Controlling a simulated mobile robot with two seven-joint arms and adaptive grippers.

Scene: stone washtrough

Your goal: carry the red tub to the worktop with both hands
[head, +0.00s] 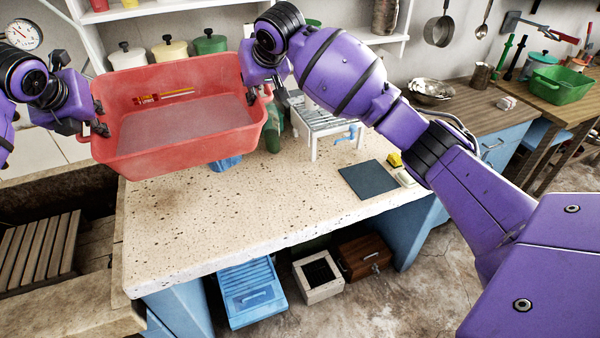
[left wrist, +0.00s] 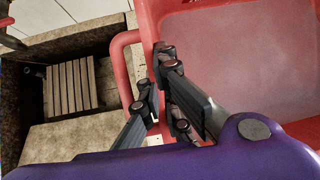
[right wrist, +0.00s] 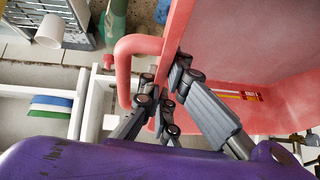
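The red tub (head: 185,148) is held up in the head view, level or nearly so, over the back left part of the speckled worktop (head: 225,215). Its left end reaches past the worktop's left edge. My left gripper (head: 98,118) is shut on the tub's left end wall. In the left wrist view, its fingers (left wrist: 158,82) straddle the rim beside the red loop handle. My right gripper (head: 260,92) is shut on the right end wall. In the right wrist view, its fingers (right wrist: 167,88) straddle that rim beside the other handle. The tub looks empty.
A white rack (head: 330,122), a dark mat (head: 368,180) and a yellow sponge (head: 394,160) occupy the worktop's right side. A blue item (head: 225,163) shows beneath the tub. The worktop's front is clear. The stone trough (head: 95,200) lies left.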

